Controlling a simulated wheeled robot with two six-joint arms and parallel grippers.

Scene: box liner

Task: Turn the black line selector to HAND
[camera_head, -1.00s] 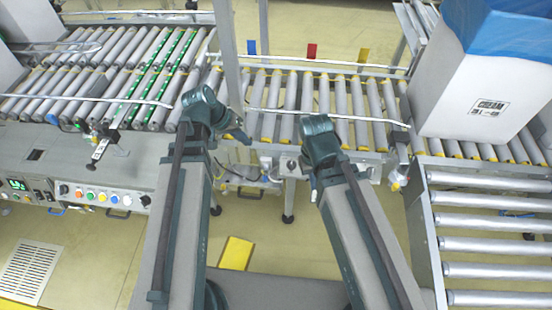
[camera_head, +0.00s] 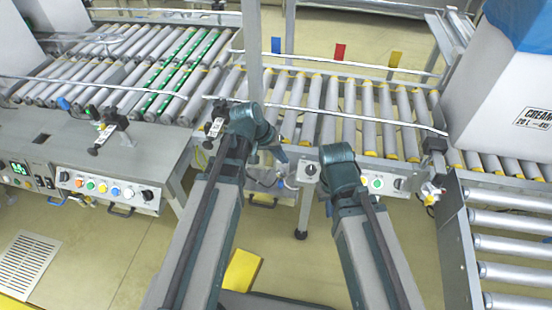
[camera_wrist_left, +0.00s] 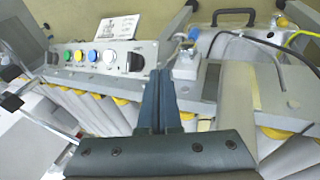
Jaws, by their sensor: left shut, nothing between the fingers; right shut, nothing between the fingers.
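A black selector knob (camera_head: 147,194) sits at the right end of the grey control panel (camera_head: 120,203) at left in the head view. Another black knob (camera_head: 64,176) is at its left end. In the left wrist view a black selector (camera_wrist_left: 134,62) sits at the end of a button row. The line names and pointer settings are too small to read. My left gripper (camera_wrist_left: 160,92) is shut and empty, apart from this selector. In the head view my left gripper (camera_head: 277,153) is near the middle conveyor. My right gripper's fingers are hidden behind my right arm.
Orange, green, yellow, blue and white buttons line the left panel. A green display (camera_head: 19,168) is further left. A middle panel has a knob (camera_head: 310,170) and another dark selector (camera_head: 398,184). Roller conveyors (camera_head: 370,110) run behind. A large box (camera_head: 505,90) stands at right.

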